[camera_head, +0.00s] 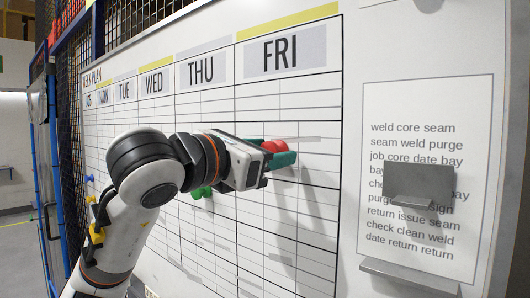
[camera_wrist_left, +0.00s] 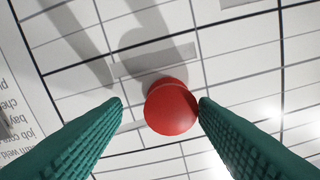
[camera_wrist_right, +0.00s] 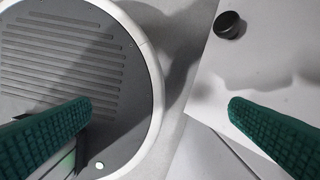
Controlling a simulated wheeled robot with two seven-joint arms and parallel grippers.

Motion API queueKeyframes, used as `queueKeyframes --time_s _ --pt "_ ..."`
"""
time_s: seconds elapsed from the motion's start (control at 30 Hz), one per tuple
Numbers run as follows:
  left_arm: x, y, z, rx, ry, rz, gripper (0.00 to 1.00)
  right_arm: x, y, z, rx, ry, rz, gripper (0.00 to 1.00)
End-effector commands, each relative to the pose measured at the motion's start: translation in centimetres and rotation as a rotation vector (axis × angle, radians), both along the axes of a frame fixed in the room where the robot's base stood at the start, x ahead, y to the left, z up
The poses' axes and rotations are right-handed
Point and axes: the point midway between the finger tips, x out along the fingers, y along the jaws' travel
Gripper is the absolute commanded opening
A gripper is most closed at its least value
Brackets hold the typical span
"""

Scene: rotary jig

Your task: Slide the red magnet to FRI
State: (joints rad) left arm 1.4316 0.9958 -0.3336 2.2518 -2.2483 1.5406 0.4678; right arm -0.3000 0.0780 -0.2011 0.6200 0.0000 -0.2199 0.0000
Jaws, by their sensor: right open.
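The red magnet (camera_head: 272,145) is on the white week-plan board (camera_head: 312,190), within the FRI column as seen in the head view. The FRI label (camera_head: 281,55) is at the top of that column. My left gripper (camera_head: 284,151) is at the board around the magnet. In the left wrist view, the round red magnet (camera_wrist_left: 171,108) lies between the green fingers, against or very near the right one. A gap shows to the left finger, so the gripper is open. My right gripper (camera_wrist_right: 160,105) is open and empty, seen only in its wrist view.
A blue magnet (camera_head: 88,179) and a yellow one (camera_head: 97,235) are farther left. A text sheet (camera_head: 420,110) and a grey ledge (camera_head: 409,276) are at the right. A black round object (camera_wrist_right: 229,24) is near my right gripper.

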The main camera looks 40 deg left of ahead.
Motion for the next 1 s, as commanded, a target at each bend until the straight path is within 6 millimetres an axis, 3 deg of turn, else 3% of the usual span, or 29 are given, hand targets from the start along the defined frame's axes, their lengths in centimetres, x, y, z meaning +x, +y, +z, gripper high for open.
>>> queueKeyframes --time_s 0.27,0.7,1.0 --pt "-0.8 0.2 0.0 0.000 -0.001 0.004 0.53 0.0 0.0 -0.3 0.000 0.000 -0.001 1.00" --pt "-9.4 0.7 -0.1 0.002 -0.006 0.003 0.53 0.0 -0.1 -2.2 -0.001 0.000 -0.001 1.00" --pt "-11.9 0.8 0.0 0.001 0.000 0.001 0.53 0.0 -0.2 -2.4 -0.002 0.001 -0.001 1.00"
